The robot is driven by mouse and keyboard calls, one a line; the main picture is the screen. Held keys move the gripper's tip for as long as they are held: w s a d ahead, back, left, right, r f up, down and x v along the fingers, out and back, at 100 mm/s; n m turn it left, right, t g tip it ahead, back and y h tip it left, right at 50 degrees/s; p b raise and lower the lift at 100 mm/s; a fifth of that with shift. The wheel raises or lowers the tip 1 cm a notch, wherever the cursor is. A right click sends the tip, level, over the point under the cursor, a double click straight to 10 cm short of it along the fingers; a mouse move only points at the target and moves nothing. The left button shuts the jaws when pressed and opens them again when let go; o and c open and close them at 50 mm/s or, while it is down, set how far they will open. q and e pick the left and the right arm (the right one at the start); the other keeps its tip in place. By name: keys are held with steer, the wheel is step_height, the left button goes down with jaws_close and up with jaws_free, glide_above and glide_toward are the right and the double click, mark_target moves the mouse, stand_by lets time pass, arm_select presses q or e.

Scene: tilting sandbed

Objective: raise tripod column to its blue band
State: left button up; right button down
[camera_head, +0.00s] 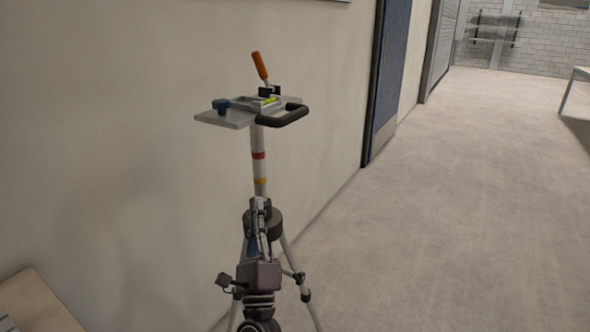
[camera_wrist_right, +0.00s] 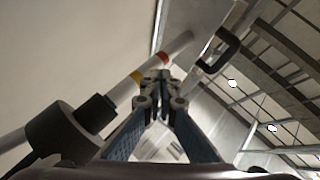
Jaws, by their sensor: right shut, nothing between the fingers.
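The tripod column (camera_head: 259,169) is a light upright tube with a red band (camera_head: 258,156) above a yellow band (camera_head: 260,181). No blue band shows. Below is a dark collar (camera_head: 275,224); the collar (camera_wrist_right: 62,139) also shows in the right wrist view with a black knob (camera_wrist_right: 96,112). My right gripper (camera_wrist_right: 158,76) is shut and empty, beside the column; contact cannot be told. My left gripper is not in view.
The tripod legs (camera_head: 306,297) spread on the floor. A pale wall (camera_head: 120,130) stands close behind and left. A blue door (camera_head: 388,80) is further back. A wooden-edged surface (camera_head: 38,302) is at the lower left. The floor (camera_head: 450,210) to the right is clear.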

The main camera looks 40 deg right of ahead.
steer(key=s+d+r+m+g+h+b, duration=0.35)
steer(key=s+m+g+h, duration=0.35)
steer(key=m, duration=0.5)
arm_select(q)
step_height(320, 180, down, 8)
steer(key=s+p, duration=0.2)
steer(key=p, duration=0.2)
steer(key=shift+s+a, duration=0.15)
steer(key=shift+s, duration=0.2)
arm_select(e)
steer(key=w+d+r+h, duration=0.1)
steer(key=w+d+r, duration=0.2)
steer(key=r, duration=0.3)
steer(key=w+d+r, duration=0.3)
steer(key=r, duration=0.3)
steer(key=shift+d+m+h, duration=0.4)
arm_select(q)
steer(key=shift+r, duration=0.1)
arm_select(e)
steer(key=shift+w, duration=0.1)
